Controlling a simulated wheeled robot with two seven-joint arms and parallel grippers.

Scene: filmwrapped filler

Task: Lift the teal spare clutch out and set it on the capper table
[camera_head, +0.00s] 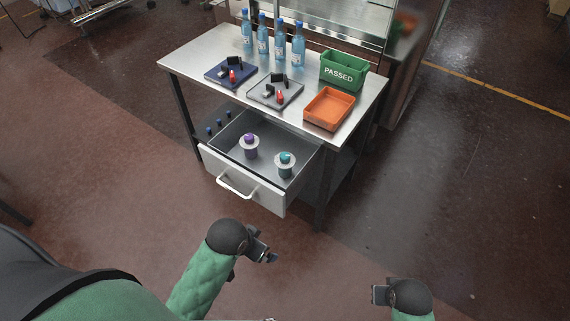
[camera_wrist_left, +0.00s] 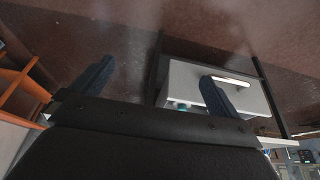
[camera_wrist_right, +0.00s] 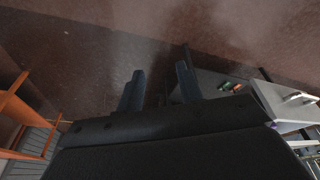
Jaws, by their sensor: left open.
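The teal spare clutch (camera_head: 286,163) stands upright in the right part of the open drawer (camera_head: 223,162), with a pale flange around it. A purple clutch (camera_head: 250,146) of like shape stands to its left in the same drawer. The capper table (camera_head: 201,60) is a steel-topped table above the drawer. My left gripper (camera_head: 270,255) is in front of the drawer, below its handle, apart from it and empty. In the left wrist view its fingers (camera_wrist_left: 158,85) are spread. My right gripper (camera_head: 376,294) is low at the right, away from the table; its fingers (camera_wrist_right: 161,85) are apart and empty.
On the tabletop are several blue bottles (camera_head: 279,46), a blue tray (camera_head: 216,80), a grey tray (camera_head: 266,95) with small parts, an orange bin (camera_head: 327,110) and a green PASSED bin (camera_head: 340,72). The white drawer handle (camera_head: 236,189) juts forward. Small bare patches show between trays.

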